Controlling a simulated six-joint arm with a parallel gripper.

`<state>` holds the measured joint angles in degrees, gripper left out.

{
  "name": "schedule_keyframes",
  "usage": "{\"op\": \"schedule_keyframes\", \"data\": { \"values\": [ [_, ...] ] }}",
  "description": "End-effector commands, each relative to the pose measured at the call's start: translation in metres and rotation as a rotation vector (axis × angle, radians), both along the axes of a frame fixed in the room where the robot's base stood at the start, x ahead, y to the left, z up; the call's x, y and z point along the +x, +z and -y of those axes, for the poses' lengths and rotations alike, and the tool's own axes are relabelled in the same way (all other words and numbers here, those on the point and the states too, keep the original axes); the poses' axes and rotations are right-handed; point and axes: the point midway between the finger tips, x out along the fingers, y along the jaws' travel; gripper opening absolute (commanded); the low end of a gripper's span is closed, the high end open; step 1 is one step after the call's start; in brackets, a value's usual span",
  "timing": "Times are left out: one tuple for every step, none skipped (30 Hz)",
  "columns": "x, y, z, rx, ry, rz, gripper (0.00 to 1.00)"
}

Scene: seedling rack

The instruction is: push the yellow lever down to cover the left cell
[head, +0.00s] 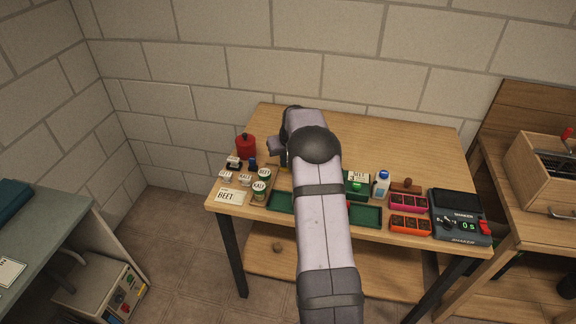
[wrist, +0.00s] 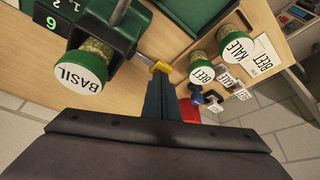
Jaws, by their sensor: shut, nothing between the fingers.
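In the wrist view the yellow lever tip (wrist: 160,67) shows at the end of a short arm beside the dark green rack (wrist: 62,18). My gripper (wrist: 162,82) is shut and empty, with its fingertips right at the yellow tip. I cannot tell whether they touch it. A green-lidded jar labelled BASIL (wrist: 84,72) stands at the rack, left of my fingers. The left cell and the lever's full angle are not clear in this view. In the head view my arm hides the lever and most of the rack.
Jars labelled BEET (wrist: 202,74) and KALE (wrist: 236,46) stand right of my fingers. A red canister (head: 246,146) is at the table's left. A white bottle (head: 381,184), orange tray (head: 410,226) and shaker (head: 460,215) stand to the right. The table's back is clear.

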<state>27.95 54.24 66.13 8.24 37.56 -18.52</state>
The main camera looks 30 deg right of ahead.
Motion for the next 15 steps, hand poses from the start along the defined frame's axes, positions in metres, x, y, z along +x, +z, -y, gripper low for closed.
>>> {"op": "schedule_keyframes", "data": {
  "values": [
    [0.0, 0.006, 0.0, 0.0, 0.0, 0.0, 0.0],
    [0.0, 0.009, 0.0, 0.0, 0.0, 0.0, 0.0],
    [0.0, 0.012, 0.0, 0.0, 0.0, 0.0, 0.0],
    [0.0, 0.014, 0.0, 0.0, 0.0, 0.0, 0.0],
    [0.0, 0.016, 0.0, 0.0, 0.0, 0.0, 0.0],
    [0.0, 0.019, 0.0, 0.0, 0.0, 0.0, 0.0],
    [0.0, 0.021, 0.0, 0.0, 0.0, 0.0, 0.0],
    [0.0, 0.024, 0.0, 0.0, 0.0, 0.0, 0.0],
    [0.0, 0.027, 0.0, 0.0, 0.0, 0.001, 0.0],
    [0.0, 0.029, 0.0, 0.0, 0.0, 0.001, 0.0],
    [0.0, 0.031, 0.0, 0.0, 0.0, 0.001, 0.0],
    [0.0, 0.034, 0.0, -0.001, 0.0, 0.001, 0.0],
    [0.0, 0.036, 0.0, -0.001, 0.0, 0.002, 0.0],
    [0.0, 0.038, 0.0, -0.001, 0.0, 0.002, 0.0],
    [0.0, 0.041, 0.0, -0.001, 0.0, 0.002, 0.0]
  ]
}}
